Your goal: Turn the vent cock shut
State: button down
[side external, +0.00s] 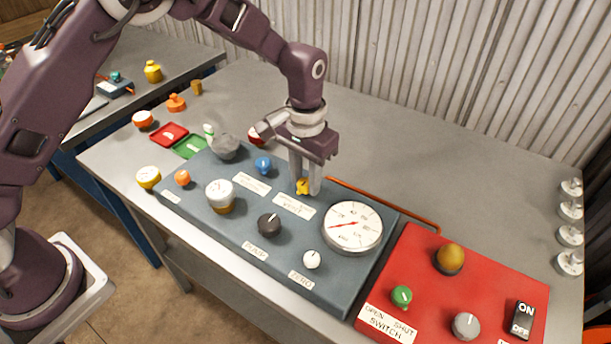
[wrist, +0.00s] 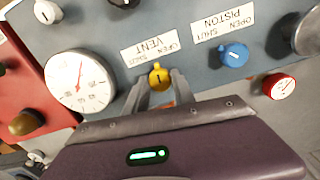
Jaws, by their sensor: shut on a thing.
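The vent cock is a small yellow knob (side external: 303,186) on the blue-grey panel (side external: 330,277), behind the label "OPEN SHUT VENT" (side external: 294,205). In the wrist view the yellow knob (wrist: 159,76) shows a dark mark on its face, and the vent label (wrist: 150,57) reads upside down beside it. My gripper (side external: 306,190) points down over the knob with a finger on each side, shut on it. In the wrist view my gripper (wrist: 160,88) also has its fingertips at the knob's sides. The fingers partly hide the knob in the side view.
A round gauge (side external: 352,226) stands close to the right of the knob. A blue knob (side external: 263,165) marked piston is to its left. A black pump knob (side external: 269,224) and white zero knob (side external: 311,259) are nearer the front. A red panel (side external: 480,282) lies right.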

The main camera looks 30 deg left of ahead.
aim_at(306, 182)
jog(key=n, duration=0.5)
jog(key=shift+n, duration=0.3)
jog(key=shift+w+n, duration=0.1)
jog(key=shift+n, duration=2.2)
jog(key=c, duration=1.1)
grip_release()
jog(key=shift+o, duration=0.2)
notch_tip(306, 182, up, 7)
jog(key=shift+r, duration=0.1)
